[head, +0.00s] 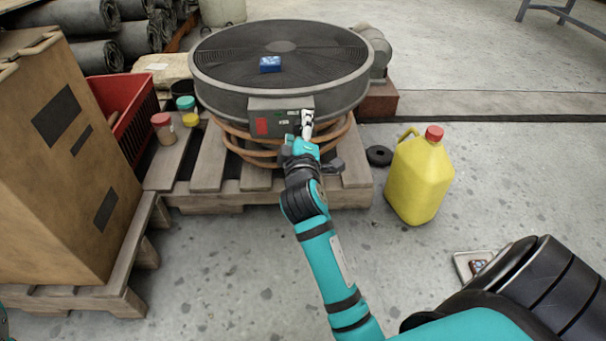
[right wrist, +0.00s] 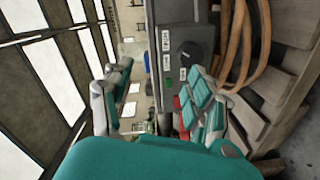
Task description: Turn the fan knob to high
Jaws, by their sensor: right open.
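The large round fan (head: 281,88) lies flat with its grille up on a wooden pallet. Its grey control box (head: 262,105) faces me, with a red patch and small labels. My right gripper (head: 305,126) is in front of the box's right part. In the right wrist view, the box (right wrist: 176,36) carries a dark round knob (right wrist: 187,51) beside white labels, with green and red spots below. The gripper's fingers (right wrist: 158,80) are spread apart and empty. The knob is just past the right finger's tip, not clearly between the fingers. In the head view the knob is hidden or too small to tell.
A blue box (head: 270,64) sits on the fan grille. Coiled brown hose (head: 243,150) lies under the fan. A yellow jug (head: 420,178) stands right of the pallet. A cardboard box (head: 65,160), red crate (head: 128,122) and jars (head: 163,130) stand left.

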